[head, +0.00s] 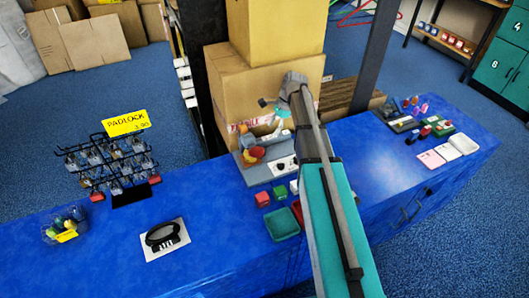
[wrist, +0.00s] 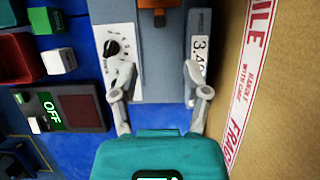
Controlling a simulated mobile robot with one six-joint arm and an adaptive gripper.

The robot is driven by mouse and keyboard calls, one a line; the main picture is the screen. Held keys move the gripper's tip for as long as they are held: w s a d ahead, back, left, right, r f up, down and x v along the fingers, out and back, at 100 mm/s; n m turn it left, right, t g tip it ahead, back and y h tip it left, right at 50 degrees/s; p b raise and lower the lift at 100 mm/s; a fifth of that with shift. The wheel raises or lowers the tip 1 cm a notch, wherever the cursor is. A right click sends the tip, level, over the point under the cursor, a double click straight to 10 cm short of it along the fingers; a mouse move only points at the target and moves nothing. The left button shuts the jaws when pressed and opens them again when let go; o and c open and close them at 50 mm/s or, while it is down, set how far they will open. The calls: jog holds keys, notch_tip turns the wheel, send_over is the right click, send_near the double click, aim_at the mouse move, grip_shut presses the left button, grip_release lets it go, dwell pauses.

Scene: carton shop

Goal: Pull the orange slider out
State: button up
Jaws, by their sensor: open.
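The orange slider (wrist: 153,8) shows at the top edge of the wrist view, set in the middle of a grey device (wrist: 163,60). Part of it is cut off by the frame. My gripper (wrist: 158,80) is open, its two fingers spread over the device below the slider in that view, with nothing between them. The slider lies beyond the fingertips, apart from them. In the head view the grey device (head: 247,160) stands on the blue counter, and my arm partly covers it.
A cardboard box (wrist: 280,90) with red-and-white tape rises close to the right finger. A black knob (wrist: 112,47) sits near the left finger. A panel marked OFF (wrist: 65,110) lies at the left. A padlock rack (head: 105,165) stands on the blue counter (head: 215,225).

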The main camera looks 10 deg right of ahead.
jog(key=shift+b+x, duration=5.25)
jog(key=shift+x, duration=0.75)
grip_shut()
